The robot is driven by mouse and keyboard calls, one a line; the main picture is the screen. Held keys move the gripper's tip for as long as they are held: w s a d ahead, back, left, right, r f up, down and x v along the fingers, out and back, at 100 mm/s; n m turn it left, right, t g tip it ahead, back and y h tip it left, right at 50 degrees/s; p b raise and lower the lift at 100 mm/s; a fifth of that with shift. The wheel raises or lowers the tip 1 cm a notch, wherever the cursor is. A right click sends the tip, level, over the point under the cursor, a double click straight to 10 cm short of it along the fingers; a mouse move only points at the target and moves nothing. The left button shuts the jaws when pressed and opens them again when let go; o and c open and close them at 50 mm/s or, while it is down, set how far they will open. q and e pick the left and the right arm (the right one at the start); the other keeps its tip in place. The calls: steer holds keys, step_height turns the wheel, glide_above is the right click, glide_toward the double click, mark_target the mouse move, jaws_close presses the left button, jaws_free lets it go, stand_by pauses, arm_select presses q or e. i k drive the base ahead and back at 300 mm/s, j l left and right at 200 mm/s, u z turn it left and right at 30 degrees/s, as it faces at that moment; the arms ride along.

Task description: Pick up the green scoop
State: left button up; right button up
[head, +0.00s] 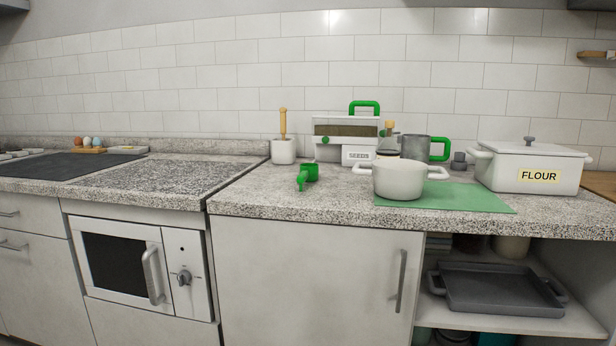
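A small green scoop (308,174) lies on the speckled stone counter in the head view, just right of the picture's middle-left. Its handle points toward the front edge of the counter, and its cup is toward the back. It stands clear of the things around it, in front of a white seeds box (358,152) with a green handle. Neither of my grippers shows in this view.
A white pot (398,180) stands on a green mat (474,197) right of the scoop. A white mortar with pestle (283,151) stands behind left. A flour container (528,169) is at the right. The counter (259,199) is bare left and front of the scoop.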

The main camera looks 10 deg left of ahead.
mark_target(306, 177)
steer(key=i+j, duration=0.6)
steer(key=j, duration=0.2)
steer(key=i+j+z, duration=0.1)
steer(key=i+j, duration=0.2)
steer(key=j, duration=0.1)
